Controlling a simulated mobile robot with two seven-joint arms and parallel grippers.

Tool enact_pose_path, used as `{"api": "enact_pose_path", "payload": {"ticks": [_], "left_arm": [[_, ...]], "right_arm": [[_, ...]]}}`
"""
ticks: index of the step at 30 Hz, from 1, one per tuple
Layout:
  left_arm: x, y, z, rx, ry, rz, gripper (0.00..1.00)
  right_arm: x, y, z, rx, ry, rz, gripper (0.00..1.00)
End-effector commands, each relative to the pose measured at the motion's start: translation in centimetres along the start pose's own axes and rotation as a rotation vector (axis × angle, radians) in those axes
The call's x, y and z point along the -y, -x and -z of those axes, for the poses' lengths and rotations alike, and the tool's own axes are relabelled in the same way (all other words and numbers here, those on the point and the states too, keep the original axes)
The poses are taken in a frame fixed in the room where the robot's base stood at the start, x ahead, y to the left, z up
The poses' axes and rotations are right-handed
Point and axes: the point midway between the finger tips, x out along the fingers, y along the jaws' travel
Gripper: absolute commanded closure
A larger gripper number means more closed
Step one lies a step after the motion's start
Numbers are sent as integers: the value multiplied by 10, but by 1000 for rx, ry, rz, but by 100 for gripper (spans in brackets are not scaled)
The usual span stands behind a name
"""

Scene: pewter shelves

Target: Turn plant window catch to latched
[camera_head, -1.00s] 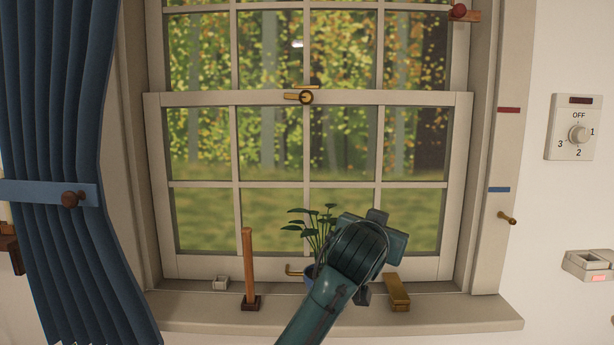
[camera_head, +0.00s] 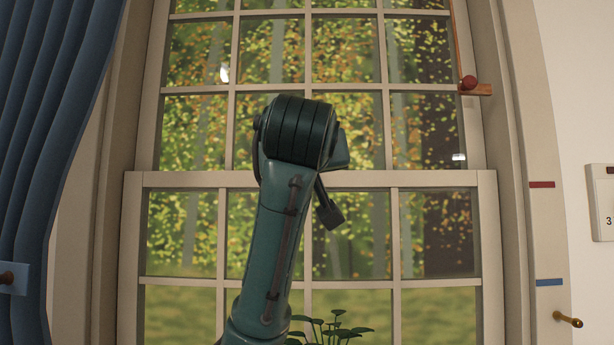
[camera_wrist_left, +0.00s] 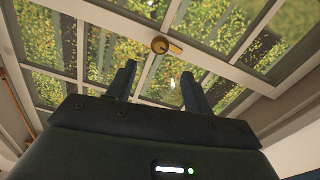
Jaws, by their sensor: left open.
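The window catch (camera_wrist_left: 164,45) is a round brass piece with a short lever on the window's meeting rail. In the left wrist view its lever lies along the rail, pointing right. The catch is hidden behind my left arm in the head view. My left gripper (camera_wrist_left: 158,80) is open and empty, its two fingers apart on either side below the catch in that view, not touching it. In the head view the left gripper is mostly hidden behind my own wrist. My right gripper is not in view.
The sash window's lower frame (camera_head: 140,250) surrounds the catch area. A plant (camera_head: 335,330) stands low at the window. A blue curtain (camera_head: 45,130) hangs at left. A red ball on a wooden bracket (camera_head: 475,88) and a brass peg (camera_head: 568,320) are at right.

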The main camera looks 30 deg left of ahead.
Motion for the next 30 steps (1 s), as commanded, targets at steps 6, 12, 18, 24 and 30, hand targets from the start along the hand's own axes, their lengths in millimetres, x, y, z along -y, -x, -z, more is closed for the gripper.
{"api": "enact_pose_path", "payload": {"ticks": [6, 12, 18, 24, 30], "left_arm": [[1, -48, 0, 4, -1, 3, 48], [0, -77, 0, 1, -1, 1, 48], [0, -88, 0, 0, 0, -1, 48], [0, -88, -1, 0, 0, -1, 48], [0, -88, 0, 0, 0, -1, 61]], "right_arm": [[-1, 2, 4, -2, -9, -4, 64], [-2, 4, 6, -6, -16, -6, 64], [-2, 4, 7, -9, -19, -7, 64], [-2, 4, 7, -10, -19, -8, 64], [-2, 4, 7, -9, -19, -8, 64]]}}
